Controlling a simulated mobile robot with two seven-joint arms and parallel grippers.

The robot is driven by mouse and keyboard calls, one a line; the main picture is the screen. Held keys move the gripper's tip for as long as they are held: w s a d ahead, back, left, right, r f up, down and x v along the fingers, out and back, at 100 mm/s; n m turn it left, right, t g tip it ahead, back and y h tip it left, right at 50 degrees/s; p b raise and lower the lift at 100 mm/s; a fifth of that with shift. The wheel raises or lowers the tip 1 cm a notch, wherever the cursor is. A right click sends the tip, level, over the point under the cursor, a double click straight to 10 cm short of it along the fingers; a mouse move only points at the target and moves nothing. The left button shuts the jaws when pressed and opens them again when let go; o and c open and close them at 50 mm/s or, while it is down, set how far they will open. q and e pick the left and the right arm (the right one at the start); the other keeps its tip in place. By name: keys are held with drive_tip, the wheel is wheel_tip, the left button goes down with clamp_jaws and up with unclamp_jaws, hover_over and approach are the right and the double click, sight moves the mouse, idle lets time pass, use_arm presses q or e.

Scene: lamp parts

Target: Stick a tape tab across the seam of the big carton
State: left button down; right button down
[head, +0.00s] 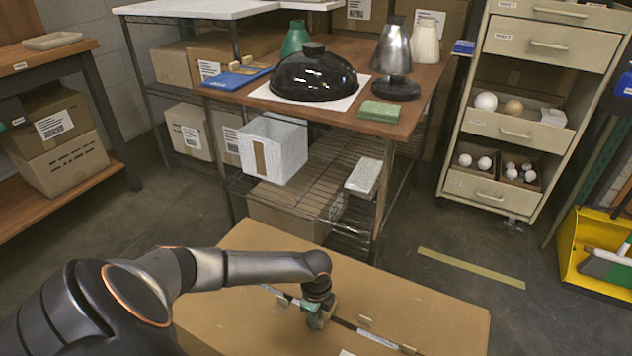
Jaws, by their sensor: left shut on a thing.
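The big carton (250,320) is a brown box at the bottom middle of the head view. Its seam (345,323) runs slantwise across the top as a dark line, with a pale strip (378,338) along part of it. Small tan tabs stand near the seam, one at the middle (365,321) and one further right (408,349). My left gripper (317,322) points down at the carton top, over the seam. It is shut on a small tan piece, seemingly a tape tab, mostly hidden by the fingers. I cannot tell whether it touches the carton. My right gripper is out of view.
A wire-shelved table (400,124) behind the carton bears a black lamp shade (314,75) and a metal lamp (394,60). A drawer cabinet (528,42) and a yellow bin (575,262) stand at right. Floor is clear right of the carton, except for a yellow strip (470,267).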

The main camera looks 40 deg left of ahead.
use_arm(q)
drive_tip(key=shift+f+b, duration=0.35)
drive_tip(key=shift+f, duration=0.2)
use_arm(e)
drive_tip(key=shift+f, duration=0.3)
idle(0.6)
use_arm(q)
drive_tip(key=c, duration=0.8)
unclamp_jaws()
drive_tip(key=shift+o, duration=0.2)
wheel_tip(320, 180, up, 13)
drive_tip(key=p, duration=0.6)
drive_tip(key=shift+f, duration=0.2)
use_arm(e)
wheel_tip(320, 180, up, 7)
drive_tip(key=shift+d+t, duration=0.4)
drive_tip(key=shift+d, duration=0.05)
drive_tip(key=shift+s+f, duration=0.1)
